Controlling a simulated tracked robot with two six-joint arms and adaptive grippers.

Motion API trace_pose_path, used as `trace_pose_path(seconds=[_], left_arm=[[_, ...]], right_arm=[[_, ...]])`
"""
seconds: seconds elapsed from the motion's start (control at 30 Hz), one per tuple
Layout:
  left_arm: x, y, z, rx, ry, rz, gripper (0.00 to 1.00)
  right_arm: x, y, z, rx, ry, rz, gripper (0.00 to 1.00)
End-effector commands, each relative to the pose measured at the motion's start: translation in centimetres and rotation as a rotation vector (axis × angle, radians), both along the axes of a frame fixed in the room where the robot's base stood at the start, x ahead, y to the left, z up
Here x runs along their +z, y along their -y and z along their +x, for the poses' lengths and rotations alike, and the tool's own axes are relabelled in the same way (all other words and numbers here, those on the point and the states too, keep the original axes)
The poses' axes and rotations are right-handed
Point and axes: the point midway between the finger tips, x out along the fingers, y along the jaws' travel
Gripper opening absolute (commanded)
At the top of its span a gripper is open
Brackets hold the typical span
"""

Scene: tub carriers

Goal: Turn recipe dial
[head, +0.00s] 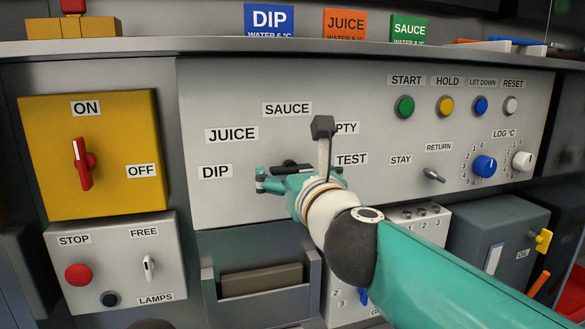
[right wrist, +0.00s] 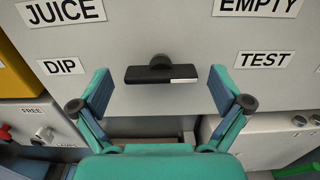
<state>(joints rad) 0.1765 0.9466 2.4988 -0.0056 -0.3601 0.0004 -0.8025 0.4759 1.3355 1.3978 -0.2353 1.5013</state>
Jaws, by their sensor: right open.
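The recipe dial (right wrist: 162,74) is a black bar knob on the grey panel, lying about level, with a white strip at its right end, on the side of TEST. In the head view the dial (head: 292,167) is partly hidden behind my right gripper. Labels DIP (head: 215,172), JUICE (head: 231,134), SAUCE (head: 287,109), EMPTY, partly covered, and TEST (head: 351,159) surround it. My right gripper (head: 298,178) is open in front of the dial. In the right wrist view its fingers (right wrist: 160,88) stand left and right of the bar, apart from it. My left gripper is not in view.
A yellow ON/OFF box (head: 120,185) with a red handle and a STOP/FREE box (head: 115,262) stand at left. START, HOLD, LET DOWN and RESET buttons, a RETURN/STAY lever (head: 433,175) and LOG knobs (head: 484,166) sit at right. A grey bin (head: 262,302) is below the panel.

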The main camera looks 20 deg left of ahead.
Motion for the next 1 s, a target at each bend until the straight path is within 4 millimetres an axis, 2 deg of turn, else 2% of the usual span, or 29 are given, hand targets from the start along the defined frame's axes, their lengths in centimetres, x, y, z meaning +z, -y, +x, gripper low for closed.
trace_pose_path(seconds=[0.27,0.6,0.63,1.0], left_arm=[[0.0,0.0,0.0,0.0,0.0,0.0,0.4],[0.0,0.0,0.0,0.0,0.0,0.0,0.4],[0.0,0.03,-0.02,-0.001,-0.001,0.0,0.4],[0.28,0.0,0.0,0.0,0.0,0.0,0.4]], right_arm=[[0.01,0.01,0.08,-0.001,0.001,0.001,0.98],[0.01,0.02,0.06,-0.001,0.001,0.001,0.42],[0.0,-0.42,0.04,0.001,0.001,0.001,0.41],[0.01,-0.05,-0.01,0.002,0.033,-0.051,0.41]])
